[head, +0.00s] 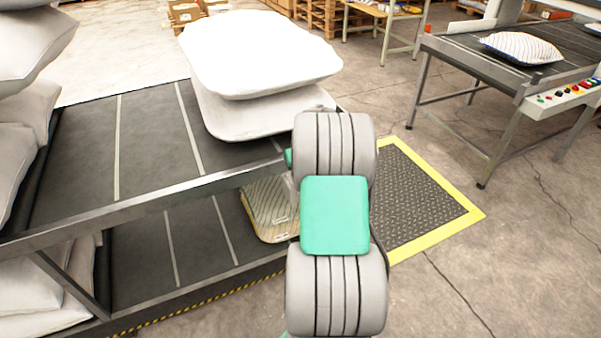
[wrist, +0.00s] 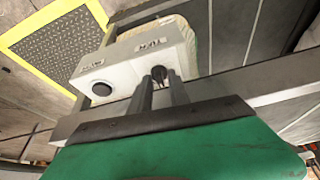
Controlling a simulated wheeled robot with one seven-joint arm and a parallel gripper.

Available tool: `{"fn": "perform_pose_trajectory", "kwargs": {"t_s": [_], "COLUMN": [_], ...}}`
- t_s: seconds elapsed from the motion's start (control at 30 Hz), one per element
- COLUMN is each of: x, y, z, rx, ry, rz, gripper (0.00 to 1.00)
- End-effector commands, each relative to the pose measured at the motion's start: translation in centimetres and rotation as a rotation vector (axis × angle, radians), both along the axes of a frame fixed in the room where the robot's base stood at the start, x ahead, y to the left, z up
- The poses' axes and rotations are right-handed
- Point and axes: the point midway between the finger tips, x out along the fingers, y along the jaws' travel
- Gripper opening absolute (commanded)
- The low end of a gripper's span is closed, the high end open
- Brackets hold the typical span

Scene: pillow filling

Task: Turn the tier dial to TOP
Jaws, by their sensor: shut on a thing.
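A pale grey control box (wrist: 125,62) is mounted at the rack's front rail in the wrist view. The tier dial (wrist: 159,73) is a small dark knob on its face, under a small label I cannot read. My gripper (wrist: 160,84) has its two dark fingers at the dial, shut on it. The fingers cover much of the dial, so its pointer and setting cannot be read. In the head view my arm hides the gripper, the dial and nearly all of the box.
A round black button (wrist: 102,88) sits on the same box, left of the dial. The two-level rack (head: 150,208) holds white pillows (head: 260,55) on top and a striped pillow (head: 268,208) below. A yellow-edged floor mat (head: 415,195) lies right of the rack.

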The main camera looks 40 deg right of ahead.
Motion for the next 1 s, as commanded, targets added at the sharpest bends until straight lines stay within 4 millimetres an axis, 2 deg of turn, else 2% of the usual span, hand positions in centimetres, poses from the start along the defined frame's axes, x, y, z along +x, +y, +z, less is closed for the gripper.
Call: {"fn": "perform_pose_trajectory", "kwargs": {"t_s": [0.5,0.7,1.0], "x": [0.37,0.39,0.38], "y": [0.28,0.3,0.25], "z": [0.09,0.07,0.11], "rx": [-0.001,0.0,-0.001], "ry": [-0.004,-0.003,-0.004], "rz": [-0.439,-0.545,-0.613], "gripper": [0.0,0.0,0.0]}}
